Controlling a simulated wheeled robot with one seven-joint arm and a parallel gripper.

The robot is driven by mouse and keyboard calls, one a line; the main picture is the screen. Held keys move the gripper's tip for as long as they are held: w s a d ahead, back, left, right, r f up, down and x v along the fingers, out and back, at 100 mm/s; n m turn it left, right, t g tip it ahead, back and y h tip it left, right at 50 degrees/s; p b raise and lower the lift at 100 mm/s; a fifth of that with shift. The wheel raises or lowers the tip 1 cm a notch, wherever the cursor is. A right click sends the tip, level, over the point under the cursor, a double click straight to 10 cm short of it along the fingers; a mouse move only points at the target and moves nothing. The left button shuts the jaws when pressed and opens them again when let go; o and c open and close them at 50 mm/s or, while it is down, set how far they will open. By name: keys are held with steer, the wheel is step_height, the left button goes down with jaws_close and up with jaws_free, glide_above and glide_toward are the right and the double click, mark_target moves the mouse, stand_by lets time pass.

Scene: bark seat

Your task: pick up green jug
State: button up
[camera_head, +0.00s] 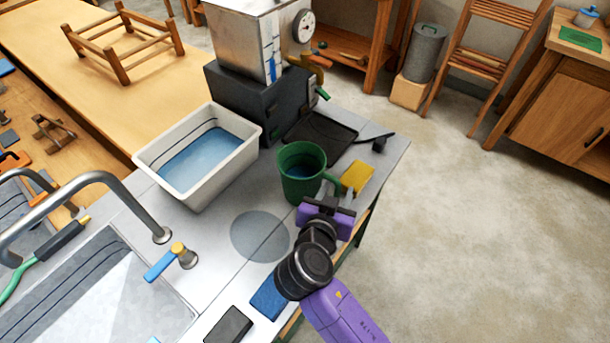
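The green jug (301,180) stands upright on the grey counter, with some blue liquid visible inside. Its handle is on its right side, toward my gripper. My gripper (337,190), purple and black with grey fingers, is right at the handle side of the jug. The fingers are small in the picture and overlap the handle. I cannot tell whether they are open or closed around it.
A white basin (190,185) of water stands left of the jug. A black tray (322,131) and a metal boiler (245,45) are behind it. A yellow sponge (357,177) lies to the right, near the counter's edge. A blue block (269,299) lies in front.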

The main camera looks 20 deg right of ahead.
steer(key=shift+w+d+f, duration=0.2)
steer(key=shift+w+d, duration=0.05)
steer(key=shift+w, duration=0.1)
jaws_close()
steer(key=shift+r, duration=0.1)
stand_by(1.1)
